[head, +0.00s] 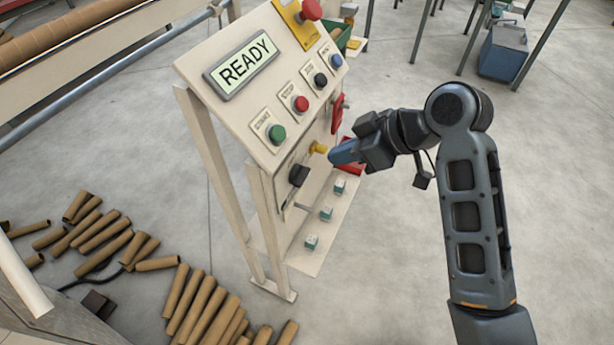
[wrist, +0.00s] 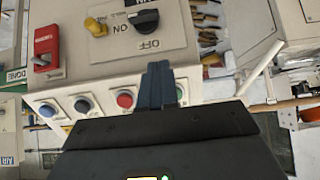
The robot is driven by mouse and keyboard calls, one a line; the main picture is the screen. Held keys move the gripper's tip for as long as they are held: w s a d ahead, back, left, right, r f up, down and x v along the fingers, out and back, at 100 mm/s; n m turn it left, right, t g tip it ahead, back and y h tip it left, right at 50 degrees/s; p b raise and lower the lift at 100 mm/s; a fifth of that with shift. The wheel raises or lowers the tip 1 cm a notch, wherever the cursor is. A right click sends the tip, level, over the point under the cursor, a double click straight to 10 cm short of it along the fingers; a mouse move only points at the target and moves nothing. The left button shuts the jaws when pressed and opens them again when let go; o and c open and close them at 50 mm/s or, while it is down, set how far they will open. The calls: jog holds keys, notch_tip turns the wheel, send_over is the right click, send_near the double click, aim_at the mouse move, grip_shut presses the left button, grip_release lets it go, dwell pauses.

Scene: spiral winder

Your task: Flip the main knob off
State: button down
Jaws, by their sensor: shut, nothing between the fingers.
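A black knob (head: 298,174) sits on the lower front of the cream control panel (head: 232,112). In the wrist view the black knob (wrist: 147,20) is on a cream plate with upside-down ON and OFF lettering. Which position it points to is not clear. A yellow knob (head: 318,148) is beside it; it also shows in the wrist view (wrist: 96,27). My gripper (head: 332,155) is shut and empty in front of the panel, close to the yellow knob in the head view. In the wrist view my gripper's fingertips (wrist: 157,68) are just below the plate, apart from the black knob in the picture.
Green (head: 277,133), red (head: 300,104), black and blue buttons line the sloped top under a READY display (head: 242,67). A red emergency button (head: 311,10) and a red handle (head: 338,115) are further along. Cardboard tubes (head: 205,310) lie on the floor at left.

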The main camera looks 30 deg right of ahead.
send_over(296, 184)
jog(key=s+d, duration=0.2)
notch_tip(296, 184, down, 6)
jog(key=f, duration=0.1)
jog(key=shift+a+f+p, duration=0.1)
jog(key=shift+f+p, duration=0.5)
jog(key=shift+f, duration=1.5)
jog(key=shift+s+a+f+n+t+h+b, duration=0.1)
jog(key=shift+a+f+n+t+h+b, duration=0.15)
jog(key=shift+h+b, duration=0.2)
jog(key=f+n+t+h+b, duration=0.1)
jog(key=t+h+b, duration=0.1)
jog(key=b, duration=0.1)
jog(key=f+n+t+h+b, duration=0.1)
jog(key=n+t+h+b, duration=0.1)
jog(key=b, duration=0.2)
jog(key=a+f+n+t+h+b, duration=0.1)
jog(key=n+t+h+b, duration=0.1)
jog(key=t+b, duration=0.1)
jog(key=shift+s+f+n+b, duration=0.25)
jog(key=shift+s+f+b, duration=0.15)
jog(key=shift+b, duration=0.15)
jog(key=shift+a, duration=0.1)
